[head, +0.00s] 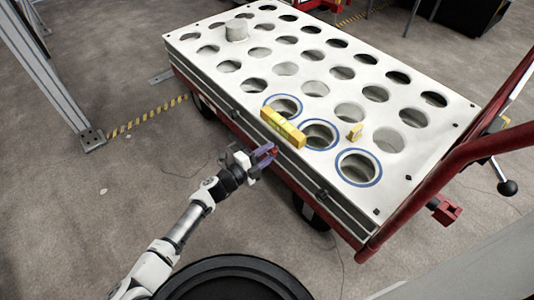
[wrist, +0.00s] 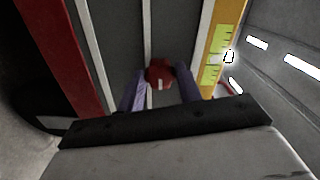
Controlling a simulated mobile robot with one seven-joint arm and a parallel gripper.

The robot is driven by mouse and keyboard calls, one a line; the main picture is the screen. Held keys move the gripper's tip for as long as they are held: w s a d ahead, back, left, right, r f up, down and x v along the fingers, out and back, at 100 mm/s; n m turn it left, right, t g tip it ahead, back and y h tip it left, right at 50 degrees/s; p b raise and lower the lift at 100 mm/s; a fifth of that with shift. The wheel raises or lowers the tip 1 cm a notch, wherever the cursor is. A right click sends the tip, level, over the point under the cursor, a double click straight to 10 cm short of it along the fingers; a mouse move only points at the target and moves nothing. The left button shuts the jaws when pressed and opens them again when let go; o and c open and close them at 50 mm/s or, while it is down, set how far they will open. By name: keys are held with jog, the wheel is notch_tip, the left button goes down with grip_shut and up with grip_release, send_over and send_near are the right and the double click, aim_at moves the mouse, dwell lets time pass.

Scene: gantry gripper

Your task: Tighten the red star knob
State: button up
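The red star knob (head: 273,150) is on the near long side of the white perforated table, just below its top edge. In the wrist view the knob (wrist: 160,73) is in the middle, straight ahead between my two purple fingertips. My gripper (head: 270,152) reaches the table side from the lower left, its fingers on either side of the knob. In the wrist view the gripper (wrist: 160,82) has its fingers apart, with little or no gap to the knob. I cannot tell whether they press on it. Part of the knob is hidden by the fingers in the head view.
A yellow level (head: 283,128) lies on the near table edge close above my gripper; its yellow side (wrist: 213,50) shows at right in the wrist view. A small yellow block (head: 355,131) and a grey cylinder (head: 236,31) stand on the table (head: 190,42). Red rails (head: 420,195) are at right.

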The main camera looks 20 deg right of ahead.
jog(key=o, duration=0.4)
jog(key=p+v, duration=0.1)
jog(key=v, duration=1.2)
jog(key=shift+s+a+p, duration=0.1)
jog(key=shift+a+p, duration=0.25)
jog(key=shift+a, duration=0.05)
